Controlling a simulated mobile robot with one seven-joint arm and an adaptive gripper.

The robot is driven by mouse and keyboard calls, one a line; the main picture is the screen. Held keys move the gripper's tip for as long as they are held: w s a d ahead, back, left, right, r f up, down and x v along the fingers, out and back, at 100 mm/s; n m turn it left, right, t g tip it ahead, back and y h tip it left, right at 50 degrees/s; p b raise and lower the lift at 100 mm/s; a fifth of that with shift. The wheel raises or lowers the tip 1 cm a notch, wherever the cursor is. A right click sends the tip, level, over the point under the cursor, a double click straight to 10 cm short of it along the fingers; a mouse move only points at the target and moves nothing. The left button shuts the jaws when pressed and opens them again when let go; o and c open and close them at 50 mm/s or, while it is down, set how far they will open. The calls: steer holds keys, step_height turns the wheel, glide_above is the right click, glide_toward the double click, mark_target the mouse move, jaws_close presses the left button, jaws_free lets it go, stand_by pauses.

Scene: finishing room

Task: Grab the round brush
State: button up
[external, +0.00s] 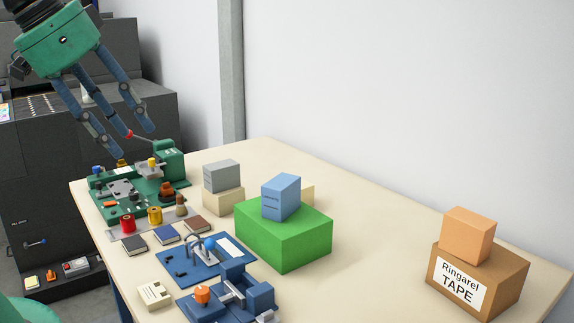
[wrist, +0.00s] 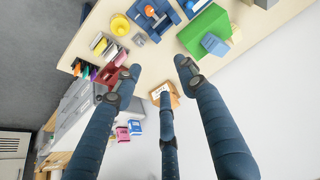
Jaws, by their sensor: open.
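My gripper (external: 126,143) hangs at the upper left of the external view, its blue fingers spread and empty, above the green machine (external: 137,190) at the table's far left end. In the wrist view the spread fingers (wrist: 161,88) hold nothing. A small upright brown thing with a pale, wider base (external: 181,206) stands just right of the yellow spool (external: 154,216); it may be the round brush, but it is too small to be sure. It stands below and to the right of my gripper, apart from it. I cannot make out the brush in the wrist view.
A red spool (external: 127,223) and several small books (external: 165,234) stand close by. A grey box (external: 222,176), a green block (external: 284,236) with a blue box on top, and blue machines (external: 232,297) are further right.

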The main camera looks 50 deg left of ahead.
steer(key=shift+w, duration=0.1)
steer(key=w+a+f+n+t+y, duration=0.2)
steer(key=w+a+f+n, duration=0.1)
steer(key=w+a+f, duration=0.6)
steer(key=w+a+f+n+t+y, duration=0.1)
steer(key=w+a+f+n, duration=0.1)
steer(key=w+a+f, duration=0.8)
steer(key=s+a+f+n+y, duration=0.1)
steer(key=s+a+f+y, duration=0.1)
steer(key=a+f, duration=0.2)
steer(key=s+a+f+n+t+y, duration=0.1)
steer(key=a+f+n+y, duration=0.1)
steer(key=a+f, duration=0.3)
steer(key=s+a+f+n+y, duration=0.2)
steer(key=a+f, duration=0.2)
steer(key=a, duration=0.4)
steer(key=shift+s+a+f+t+p, duration=0.25)
steer(key=shift+s+a+t+p, duration=0.05)
steer(key=shift+a+p, duration=0.1)
steer(key=b, duration=0.1)
glide_toward(181, 204)
steer(key=shift+w+a+r, duration=0.15)
steer(key=shift+w+a, duration=0.3)
steer(key=shift+a, duration=0.2)
steer(key=shift+w+a+r, duration=0.15)
steer(key=shift+w+a, duration=0.3)
steer(key=shift+a, duration=0.2)
